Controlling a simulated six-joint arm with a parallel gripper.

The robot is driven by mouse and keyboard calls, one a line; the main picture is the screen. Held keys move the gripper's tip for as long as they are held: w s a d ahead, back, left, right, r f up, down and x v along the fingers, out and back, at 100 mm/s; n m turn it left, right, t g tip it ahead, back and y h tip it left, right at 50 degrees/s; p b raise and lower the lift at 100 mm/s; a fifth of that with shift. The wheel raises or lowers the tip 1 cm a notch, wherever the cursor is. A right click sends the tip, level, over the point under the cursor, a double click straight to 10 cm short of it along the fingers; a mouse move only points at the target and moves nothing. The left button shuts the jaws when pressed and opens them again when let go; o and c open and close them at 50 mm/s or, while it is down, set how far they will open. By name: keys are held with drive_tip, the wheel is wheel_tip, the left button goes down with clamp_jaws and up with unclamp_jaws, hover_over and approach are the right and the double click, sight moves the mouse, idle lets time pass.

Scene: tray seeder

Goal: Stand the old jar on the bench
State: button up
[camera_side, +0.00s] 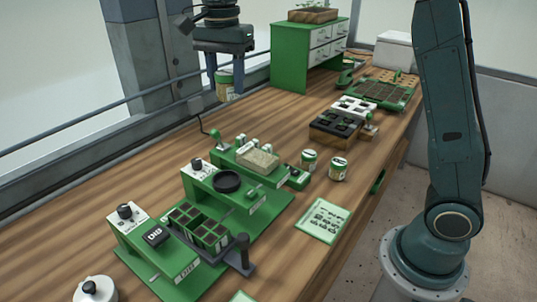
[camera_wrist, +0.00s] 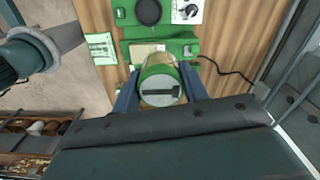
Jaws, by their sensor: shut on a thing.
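My gripper (camera_side: 226,76) is at the upper left in the side view, high above the back edge of the bench (camera_side: 165,166). It is shut on a jar (camera_side: 223,88) with green and cream colouring. In the wrist view the jar (camera_wrist: 159,80) sits between the two fingers, its round end with a dark bar facing the camera. The jar is in the air, apart from the bench. Two similar green-and-cream jars, the left one (camera_side: 309,160) and the right one (camera_side: 338,169), stand upright on the bench near the middle.
A green seeder machine (camera_side: 222,187) with knobs, a black bowl and a cell tray fills the front left. A label card (camera_side: 320,219) lies near the front edge. Bare wood lies left of the machine.

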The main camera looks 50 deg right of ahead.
drive_tip(key=d+f, duration=0.4)
drive_tip(key=d, duration=0.9)
drive_tip(key=w+d+f, duration=0.1)
drive_tip(key=d+f, duration=0.3)
drive_tip(key=d, duration=0.8)
drive_tip(key=shift+w+d+f, duration=0.25)
drive_tip(key=shift+d+f, duration=0.1)
drive_tip(key=shift+f, duration=0.1)
wheel_tip(320, 180, down, 20)
drive_tip(key=shift+r, duration=0.1)
drive_tip(key=o, duration=1)
